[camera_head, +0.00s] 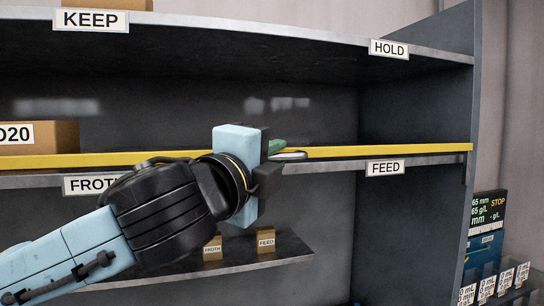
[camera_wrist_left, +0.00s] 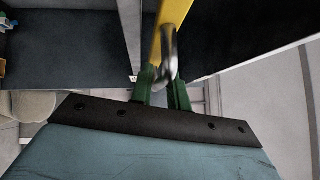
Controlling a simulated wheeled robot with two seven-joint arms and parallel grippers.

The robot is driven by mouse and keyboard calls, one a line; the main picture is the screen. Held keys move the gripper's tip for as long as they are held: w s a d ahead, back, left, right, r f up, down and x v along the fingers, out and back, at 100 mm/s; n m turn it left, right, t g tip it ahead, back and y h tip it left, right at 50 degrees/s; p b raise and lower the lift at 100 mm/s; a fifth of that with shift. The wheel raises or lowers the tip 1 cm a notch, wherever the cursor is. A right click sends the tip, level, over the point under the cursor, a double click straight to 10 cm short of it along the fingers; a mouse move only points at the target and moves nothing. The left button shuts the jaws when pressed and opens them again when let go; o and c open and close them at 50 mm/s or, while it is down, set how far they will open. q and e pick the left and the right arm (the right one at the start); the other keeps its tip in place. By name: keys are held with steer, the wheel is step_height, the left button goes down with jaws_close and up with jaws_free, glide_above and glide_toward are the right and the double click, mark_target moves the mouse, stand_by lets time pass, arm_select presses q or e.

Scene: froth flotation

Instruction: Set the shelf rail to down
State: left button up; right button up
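The yellow shelf rail (camera_head: 400,150) runs across the front of the middle shelf, level and just above the shelf's grey edge. A silver handle (camera_head: 291,156) sits on the rail near its middle. My left gripper (camera_head: 280,151) reaches the handle from the front, and its green fingers are close together. In the left wrist view the green fingers (camera_wrist_left: 163,90) have the silver handle (camera_wrist_left: 168,55) between them, with the yellow rail (camera_wrist_left: 172,14) beyond. The gripper looks shut on the handle. My arm hides part of the rail's left half. My right gripper is not in view.
The shelf edge bears FROTH and FEED (camera_head: 385,167) labels. A cardboard box (camera_head: 60,138) stands behind the rail at left. Small boxes (camera_head: 265,240) stand on the lower shelf (camera_head: 285,250). The upper shelf (camera_head: 300,42) overhangs, and a grey side panel (camera_head: 470,100) closes the right.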

arm_select(q)
jaws_close()
step_height(320, 180, down, 8)
steer(key=b, duration=0.5)
steer(key=shift+f+b, duration=0.15)
steer(key=shift+b, duration=0.2)
steer(key=shift+d, duration=0.1)
steer(key=shift+o, duration=1.6)
jaws_free()
steer(key=shift+o, duration=0.4)
